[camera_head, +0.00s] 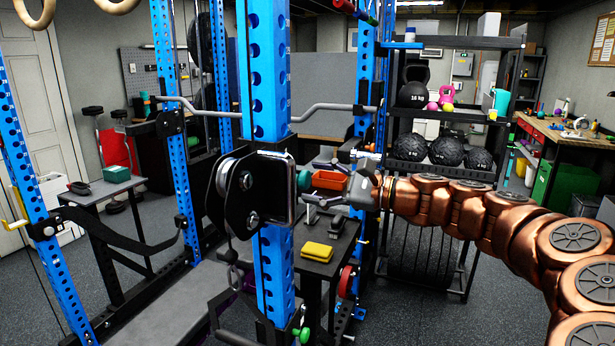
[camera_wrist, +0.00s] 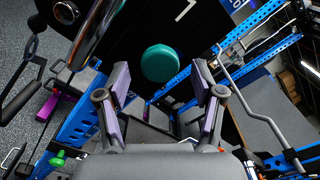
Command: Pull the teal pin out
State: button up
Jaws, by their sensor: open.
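The teal pin shows as a round teal knob (camera_head: 304,180) on the right side of a black carriage (camera_head: 246,195), which sits on a blue upright. In the wrist view the teal knob (camera_wrist: 160,63) lies ahead of my gripper (camera_wrist: 161,80), roughly centred between the two fingertips. My gripper (camera_head: 315,181) comes in from the right in the head view, its fingers spread apart close to the knob. It holds nothing. The pin's shaft is hidden behind the knob, and I cannot tell whether the fingers reach past its rim.
A black side table (camera_head: 325,262) below my gripper carries a yellow block (camera_head: 317,251). An orange tray (camera_head: 330,180) shows behind the gripper. A green knob (camera_head: 300,334) sits lower on the upright. A ball rack (camera_head: 455,172) stands behind my arm. Floor at the right is open.

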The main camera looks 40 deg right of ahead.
jog(key=shift+x, duration=1.15)
jog(key=shift+c, duration=0.3)
grip_shut()
